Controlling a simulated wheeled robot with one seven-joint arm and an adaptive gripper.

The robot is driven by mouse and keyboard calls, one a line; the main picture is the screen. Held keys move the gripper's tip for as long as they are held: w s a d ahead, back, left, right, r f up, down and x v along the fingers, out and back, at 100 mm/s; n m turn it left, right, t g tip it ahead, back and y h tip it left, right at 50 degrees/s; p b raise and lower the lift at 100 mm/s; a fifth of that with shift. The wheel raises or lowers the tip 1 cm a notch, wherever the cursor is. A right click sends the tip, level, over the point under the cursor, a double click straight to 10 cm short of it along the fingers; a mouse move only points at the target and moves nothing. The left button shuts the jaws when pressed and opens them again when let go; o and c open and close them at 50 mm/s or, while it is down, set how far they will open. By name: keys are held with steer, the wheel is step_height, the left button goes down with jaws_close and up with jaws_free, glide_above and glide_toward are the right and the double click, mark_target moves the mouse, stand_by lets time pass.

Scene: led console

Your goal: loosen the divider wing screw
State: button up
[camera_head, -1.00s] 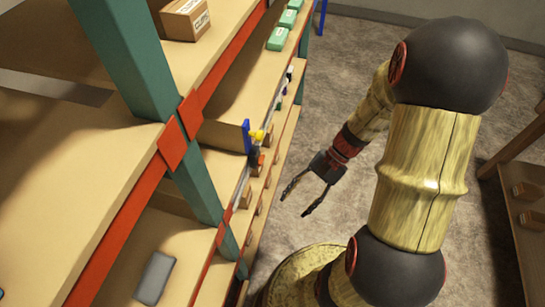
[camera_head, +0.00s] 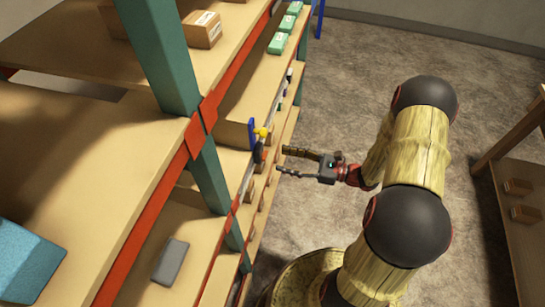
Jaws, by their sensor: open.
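A small yellow wing-shaped piece (camera_head: 262,132), which looks like the wing screw, sits at the shelf's front edge. It is beside an upright blue plate (camera_head: 252,133), which looks like the divider. My gripper (camera_head: 282,162) is open and empty, with its fingers pointing left toward the shelf edge. Its fingertips are apart from the yellow piece, to its right and slightly lower in the picture. Whether they are at the same height as it I cannot tell.
A teal post (camera_head: 212,178) with orange-red beams stands left of the divider. Green boxes (camera_head: 279,43) and cardboard boxes (camera_head: 202,30) stand on the shelves. A grey flat item (camera_head: 171,262) lies lower left. A brown table (camera_head: 515,185) stands at right, with open floor between.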

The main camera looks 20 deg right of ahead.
mark_target(265, 155)
steer(key=shift+x, duration=2.65)
steer(key=shift+c, duration=1.2)
steer(key=c, duration=0.9)
